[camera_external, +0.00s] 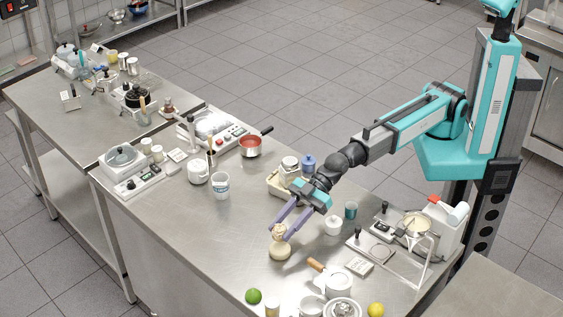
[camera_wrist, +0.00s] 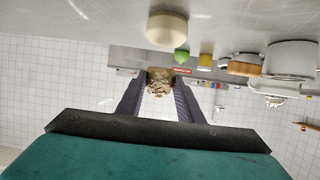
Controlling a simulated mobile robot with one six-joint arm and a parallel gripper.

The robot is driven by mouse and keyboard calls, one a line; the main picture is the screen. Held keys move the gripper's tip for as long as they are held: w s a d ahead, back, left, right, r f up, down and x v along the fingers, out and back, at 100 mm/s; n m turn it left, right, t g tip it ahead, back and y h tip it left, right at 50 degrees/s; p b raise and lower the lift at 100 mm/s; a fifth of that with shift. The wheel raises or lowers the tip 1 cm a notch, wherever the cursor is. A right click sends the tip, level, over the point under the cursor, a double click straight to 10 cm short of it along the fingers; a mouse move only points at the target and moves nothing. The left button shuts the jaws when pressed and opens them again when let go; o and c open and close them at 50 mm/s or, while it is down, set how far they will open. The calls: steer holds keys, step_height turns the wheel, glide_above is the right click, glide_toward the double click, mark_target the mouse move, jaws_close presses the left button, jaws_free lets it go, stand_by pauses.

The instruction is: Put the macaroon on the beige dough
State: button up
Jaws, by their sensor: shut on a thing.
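The macaroon (camera_external: 279,230) is a small light-brown piece held between the two purple fingers of my gripper (camera_external: 283,222). In the wrist view the macaroon (camera_wrist: 160,81) shows between the fingertips (camera_wrist: 160,88), which are shut on it. The beige dough (camera_external: 279,250) is a smooth rounded lump on the steel table. In the external view the macaroon is just above it and overlaps its top edge. In the wrist view, which looks upside down, the dough (camera_wrist: 167,28) shows apart from the macaroon, with a gap between them in the picture.
A green lime (camera_external: 253,296) and a yellow lemon (camera_external: 375,310) lie near the table's front edge. The steel table (camera_external: 215,237) is clear left of the dough.

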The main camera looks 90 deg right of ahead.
steer(key=shift+f, duration=0.15)
steer(key=shift+f+p, duration=0.6)
steer(key=shift+f, duration=1)
steer(key=shift+f, duration=0.1)
steer(key=o, duration=1)
steer(key=shift+o, duration=0.2)
steer(key=shift+b+v, duration=0.95)
steer(key=shift+v, duration=3.8)
steer(key=shift+b+v, duration=0.9)
steer(key=shift+v, duration=0.4)
steer(key=shift+w, duration=0.1)
